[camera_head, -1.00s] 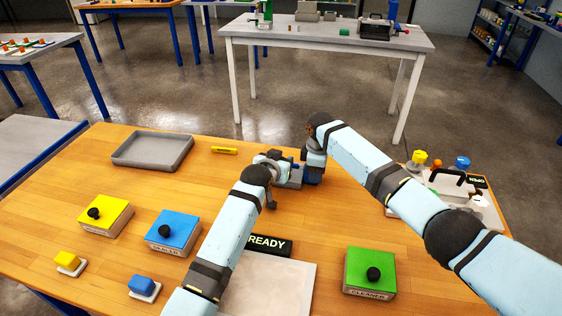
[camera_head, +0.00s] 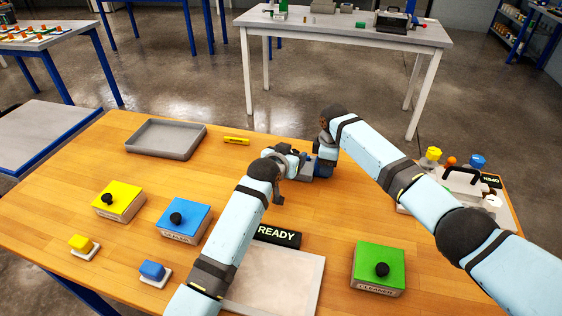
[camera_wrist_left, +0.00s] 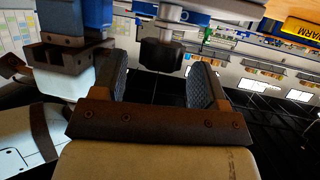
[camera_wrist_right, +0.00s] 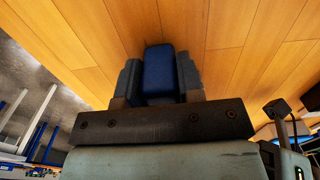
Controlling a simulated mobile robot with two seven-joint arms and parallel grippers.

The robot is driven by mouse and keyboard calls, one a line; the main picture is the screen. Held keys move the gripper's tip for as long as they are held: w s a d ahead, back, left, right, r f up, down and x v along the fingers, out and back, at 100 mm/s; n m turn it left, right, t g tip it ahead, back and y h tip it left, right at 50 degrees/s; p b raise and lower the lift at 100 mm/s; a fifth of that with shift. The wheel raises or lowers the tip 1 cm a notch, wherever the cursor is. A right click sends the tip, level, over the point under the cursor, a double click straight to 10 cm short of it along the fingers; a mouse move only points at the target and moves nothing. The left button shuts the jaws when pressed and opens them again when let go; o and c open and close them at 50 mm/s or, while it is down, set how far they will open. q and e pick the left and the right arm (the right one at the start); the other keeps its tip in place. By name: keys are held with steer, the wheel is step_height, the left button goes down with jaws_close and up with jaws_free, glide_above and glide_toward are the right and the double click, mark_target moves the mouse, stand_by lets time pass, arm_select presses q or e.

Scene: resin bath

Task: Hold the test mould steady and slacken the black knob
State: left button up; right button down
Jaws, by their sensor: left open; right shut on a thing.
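The test mould (camera_head: 308,170) is a small grey piece with a blue part, at the middle of the wooden table, partly hidden by my arms. My right gripper (camera_wrist_right: 160,66) is shut on its blue part (camera_wrist_right: 159,84), which sits between the fingers. In the head view this gripper (camera_head: 325,160) is at the mould's right side. The black knob (camera_wrist_left: 160,54) shows in the left wrist view beneath a metal part. My left gripper (camera_wrist_left: 160,72) is open with a finger on each side of the knob, with gaps visible.
A grey tray (camera_head: 166,153) and a yellow marker (camera_head: 236,140) lie behind. Yellow (camera_head: 128,195), blue (camera_head: 184,212) and green (camera_head: 378,262) knobbed boxes stand in front. A READY sign (camera_head: 277,237) stands by a pale plate (camera_head: 290,285). An OPEN sign (camera_head: 490,180) is at right.

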arm_select(q)
steer(key=v, duration=0.9)
steer(key=shift+s+a, duration=0.15)
steer(key=shift+s, duration=0.1)
steer(key=w+d+m+g, duration=0.3)
steer(key=w+m+g, duration=0.3)
steer(key=w, duration=0.1)
steer(key=w+a+r+m+g, duration=0.3)
steer(key=a+r+m+g, duration=0.1)
steer(key=r+m+g, duration=0.25)
steer(key=shift+t, duration=0.25)
steer(key=x, duration=1.1)
steer(key=shift+s+d, duration=0.15)
steer(key=shift+d, duration=0.1)
steer(key=shift+n, duration=0.25)
steer(key=c, duration=0.9)
